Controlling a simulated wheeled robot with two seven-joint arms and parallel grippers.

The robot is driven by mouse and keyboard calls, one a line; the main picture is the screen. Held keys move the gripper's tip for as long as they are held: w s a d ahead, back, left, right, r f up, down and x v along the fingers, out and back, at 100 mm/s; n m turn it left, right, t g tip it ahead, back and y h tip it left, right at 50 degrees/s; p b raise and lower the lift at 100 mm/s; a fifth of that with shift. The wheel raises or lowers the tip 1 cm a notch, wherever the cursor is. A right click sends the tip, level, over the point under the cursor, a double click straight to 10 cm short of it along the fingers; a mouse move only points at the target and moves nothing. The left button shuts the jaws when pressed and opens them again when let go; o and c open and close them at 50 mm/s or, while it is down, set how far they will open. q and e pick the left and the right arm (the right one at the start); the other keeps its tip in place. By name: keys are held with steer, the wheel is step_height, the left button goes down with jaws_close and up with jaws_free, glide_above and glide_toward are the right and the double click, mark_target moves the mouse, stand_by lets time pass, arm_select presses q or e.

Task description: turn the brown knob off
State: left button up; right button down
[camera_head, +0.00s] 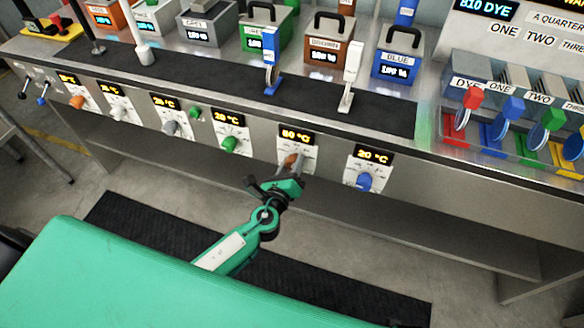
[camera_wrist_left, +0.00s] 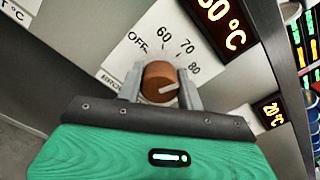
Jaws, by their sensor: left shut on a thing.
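The brown knob (camera_wrist_left: 159,80) sits on a white dial plate marked OFF, 60, 70 and 80 in the left wrist view. The white line on the knob points to the right, near the 80 side and away from OFF. My left gripper (camera_wrist_left: 161,88) has one finger on each side of the knob and is shut on it. In the head view my left gripper (camera_head: 290,170) reaches up to the brown knob (camera_head: 292,161) and partly covers it. The lit display (camera_head: 296,135) above it shows a two-digit °C reading whose first digit is unclear. My right gripper is not in view.
A blue knob (camera_head: 364,181) with a 20 °C display is to the right, and a green knob (camera_head: 229,144) to the left. Above the panel stand a brown dye box (camera_head: 322,51) and a white lever (camera_head: 349,75).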

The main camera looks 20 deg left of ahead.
arm_select(q)
steer(key=n+b, duration=0.4)
steer(key=n, duration=0.4)
steer(key=shift+f+b, duration=0.2)
steer(key=shift+b, duration=0.1)
steer(key=n, duration=0.3)
steer(key=shift+b, duration=0.3)
steer(key=shift+n, duration=1.8)
steer(key=shift+n+p, duration=0.3)
steer(key=shift+n, duration=0.9)
steer(key=shift+n+p, duration=0.45)
steer(key=shift+n, duration=1.05)
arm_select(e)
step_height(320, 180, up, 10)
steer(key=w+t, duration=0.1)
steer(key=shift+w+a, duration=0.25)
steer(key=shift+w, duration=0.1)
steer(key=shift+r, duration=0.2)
